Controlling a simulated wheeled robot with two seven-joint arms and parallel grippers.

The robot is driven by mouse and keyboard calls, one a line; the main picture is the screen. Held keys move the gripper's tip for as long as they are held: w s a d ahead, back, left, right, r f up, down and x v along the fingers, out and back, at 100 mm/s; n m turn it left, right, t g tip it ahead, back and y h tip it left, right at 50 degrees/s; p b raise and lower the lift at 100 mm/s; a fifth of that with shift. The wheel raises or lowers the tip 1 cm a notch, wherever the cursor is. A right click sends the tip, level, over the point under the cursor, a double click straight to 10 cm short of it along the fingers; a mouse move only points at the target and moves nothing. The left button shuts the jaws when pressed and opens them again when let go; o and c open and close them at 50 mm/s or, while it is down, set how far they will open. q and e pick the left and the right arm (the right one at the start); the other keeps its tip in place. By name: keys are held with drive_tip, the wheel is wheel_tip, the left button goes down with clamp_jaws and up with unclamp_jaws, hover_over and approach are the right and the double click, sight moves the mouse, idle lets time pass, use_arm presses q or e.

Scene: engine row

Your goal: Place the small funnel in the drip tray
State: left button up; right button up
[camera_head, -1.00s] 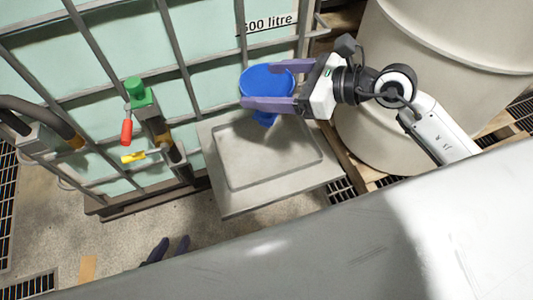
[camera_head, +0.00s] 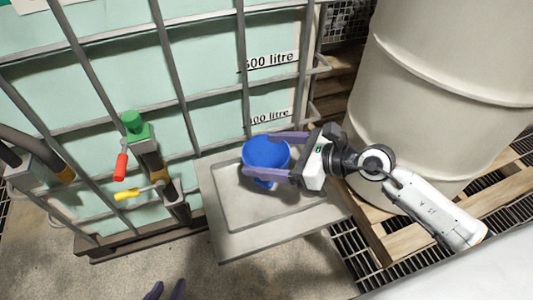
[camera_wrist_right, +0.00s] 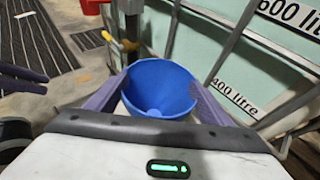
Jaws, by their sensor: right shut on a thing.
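The small blue funnel (camera_head: 266,152) is between the two purple fingers of my right gripper (camera_head: 283,155), which is shut on it. The funnel is upright, wide mouth up, over the back part of the grey drip tray (camera_head: 285,238). I cannot tell whether its spout touches the tray floor. The right wrist view also shows the funnel (camera_wrist_right: 158,88) between the fingers, with its inside visible. My left gripper (camera_head: 166,291) shows only its fingertips at the bottom edge; they are apart with nothing between them.
A caged tank (camera_head: 215,75) stands behind the tray, with a green-topped valve (camera_head: 136,124) and red and yellow handles at left. A big cream drum (camera_head: 440,90) stands on a wooden pallet (camera_head: 470,195) at right. Floor in front of the tray is clear.

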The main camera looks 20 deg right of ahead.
drive_tip(key=shift+f, duration=0.2)
drive_tip(key=o, duration=1.4)
drive_tip(key=shift+o, duration=0.2)
drive_tip(key=shift+r, duration=0.1)
drive_tip(key=shift+r, duration=0.2)
drive_tip(key=v, duration=1.2)
drive_tip(key=shift+p, duration=0.35)
drive_tip(key=shift+f, duration=0.1)
